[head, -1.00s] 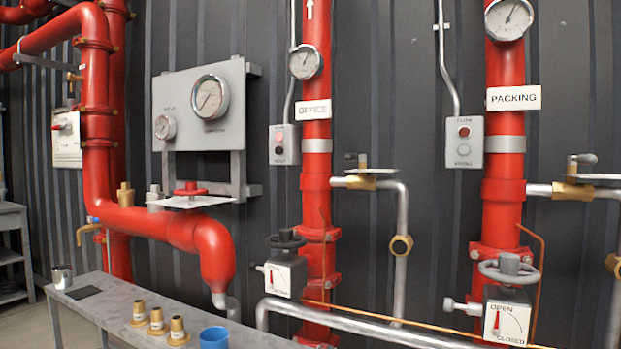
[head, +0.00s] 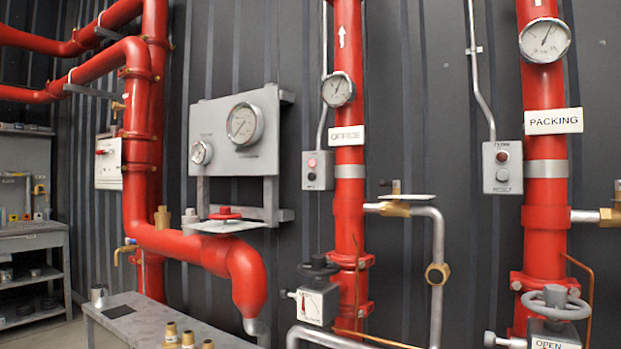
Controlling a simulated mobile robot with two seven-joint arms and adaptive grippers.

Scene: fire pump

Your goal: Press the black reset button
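A small grey button box (head: 317,184) is mounted left of the red pipe labelled OFFICE. It has a light pinkish-red button (head: 312,162) at the top and a black button (head: 311,177) below. A second grey box (head: 503,189), left of the PACKING pipe, has a dark red button (head: 502,156) above a grey button (head: 502,175); its lower label seems to read RESET. The lettering on the OFFICE box is too small to read. Neither of my grippers shows in the head view.
A grey bench (head: 215,338) with brass fittings (head: 188,340) stands low in front. A gauge panel (head: 235,130) is to the left. Shelving (head: 35,240) stands far left.

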